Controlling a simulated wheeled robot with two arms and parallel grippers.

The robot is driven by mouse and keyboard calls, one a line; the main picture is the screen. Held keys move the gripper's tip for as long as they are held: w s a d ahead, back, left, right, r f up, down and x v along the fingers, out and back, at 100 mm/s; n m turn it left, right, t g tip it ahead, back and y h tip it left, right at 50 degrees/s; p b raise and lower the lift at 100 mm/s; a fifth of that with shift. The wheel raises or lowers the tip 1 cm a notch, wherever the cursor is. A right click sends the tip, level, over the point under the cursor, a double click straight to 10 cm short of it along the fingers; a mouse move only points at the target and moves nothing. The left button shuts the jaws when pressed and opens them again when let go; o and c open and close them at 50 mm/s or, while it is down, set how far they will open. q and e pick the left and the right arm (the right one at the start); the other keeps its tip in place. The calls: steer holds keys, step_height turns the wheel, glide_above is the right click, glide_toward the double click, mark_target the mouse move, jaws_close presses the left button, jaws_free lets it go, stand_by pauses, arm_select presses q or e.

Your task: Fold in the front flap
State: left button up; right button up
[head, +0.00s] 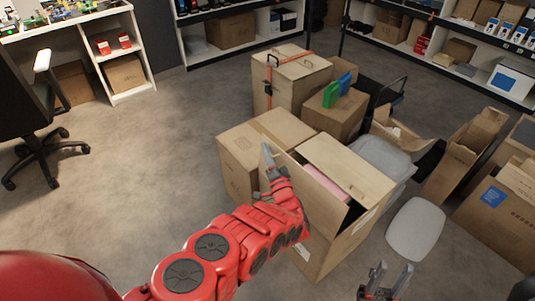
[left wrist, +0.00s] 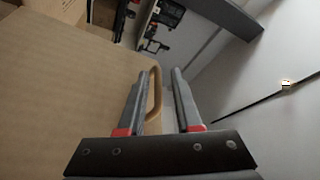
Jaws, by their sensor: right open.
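The open brown carton (head: 335,249) stands in the middle of the floor in the head view. Its front flap (head: 312,192) stands up and tilted along the near-left side of the opening, and a pink item (head: 327,181) shows inside. Another flap (head: 347,166) lies across the far-right part of the top. My left gripper (head: 266,153) is at the flap's left end, its fingers pointing up. In the left wrist view its fingers (left wrist: 160,73) are apart, beside a broad cardboard surface (left wrist: 65,85); contact is unclear. My right gripper (head: 387,280) is open and empty, right of the carton.
Another carton (head: 238,164) stands close on the left, and a taller strapped one (head: 290,82) behind. A carton with green and blue items (head: 335,112) is at the back. A grey lid-like panel (head: 415,229) and opened cartons (head: 498,208) are right.

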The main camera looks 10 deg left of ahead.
arm_select(q)
steer(key=shift+o, duration=0.7)
steer(key=shift+a+r, duration=0.2)
steer(key=shift+a, duration=0.25)
steer(key=shift+f, duration=0.1)
steer(key=shift+s, duration=0.1)
steer(key=p+v, duration=0.3)
steer(key=v, duration=1.4)
steer(key=shift+d, duration=0.4)
steer(key=shift+s+f, duration=0.1)
steer(key=shift+c, duration=0.3)
